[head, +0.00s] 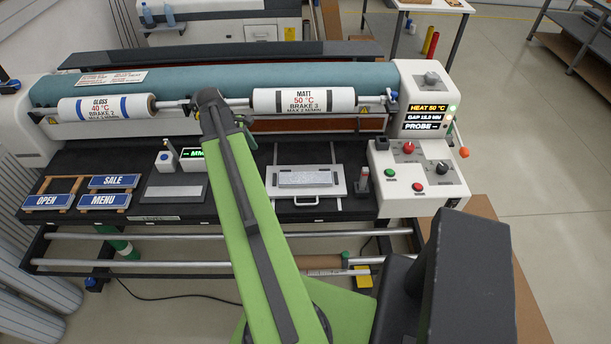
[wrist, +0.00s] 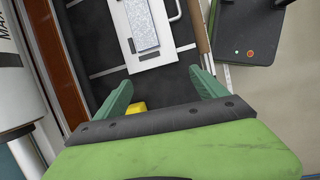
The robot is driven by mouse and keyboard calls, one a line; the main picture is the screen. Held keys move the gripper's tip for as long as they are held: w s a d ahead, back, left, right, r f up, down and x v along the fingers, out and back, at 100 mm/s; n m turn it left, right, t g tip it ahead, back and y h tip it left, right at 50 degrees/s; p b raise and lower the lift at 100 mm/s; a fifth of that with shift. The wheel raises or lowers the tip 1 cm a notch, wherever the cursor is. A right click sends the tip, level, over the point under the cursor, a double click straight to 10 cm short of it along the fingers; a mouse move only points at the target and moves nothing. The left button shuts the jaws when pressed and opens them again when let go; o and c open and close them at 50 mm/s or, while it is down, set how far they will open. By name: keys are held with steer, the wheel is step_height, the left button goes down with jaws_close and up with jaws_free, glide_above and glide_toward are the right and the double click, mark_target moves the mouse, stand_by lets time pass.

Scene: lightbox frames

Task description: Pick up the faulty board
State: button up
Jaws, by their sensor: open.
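No board is visibly marked faulty. A speckled grey board (head: 305,178) lies in a white tray (head: 337,177) with a front handle on the black table. Both the board (wrist: 142,28) and the tray (wrist: 163,53) also show at the top of the wrist view. Three blue sign boards reading SALE (head: 113,181), MENU (head: 104,201) and OPEN (head: 48,202) lie at the left. A plain grey plate (head: 175,194) lies nearer the middle. My gripper (wrist: 160,84) is open and empty, its green fingers apart, below the tray in the wrist view. My arm hides it in the head view.
The laminator roller (head: 235,83) and white rolls, GLOSS (head: 107,107) and MATT (head: 304,100), run behind the table. A control box (head: 418,182) with knobs and buttons stands right of the tray. A small yellow thing (wrist: 137,108) shows between my fingers.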

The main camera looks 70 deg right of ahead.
steer(key=g, duration=0.1)
glide_toward(305, 178)
steer(key=f+b, duration=0.1)
steer(key=b, duration=0.4)
steer(key=f+b, duration=0.1)
steer(key=b, duration=0.4)
steer(key=shift+s+d+f+n+b, duration=0.1)
steer(key=shift+s+f+n+b, duration=0.1)
steer(key=shift+s+n+b, duration=0.15)
steer(key=shift+s+f, duration=0.15)
steer(key=shift+f, duration=0.1)
steer(key=shift+d+r, duration=0.1)
steer(key=b+x, duration=0.5)
steer(key=shift+d, duration=0.1)
steer(key=c, duration=1.5)
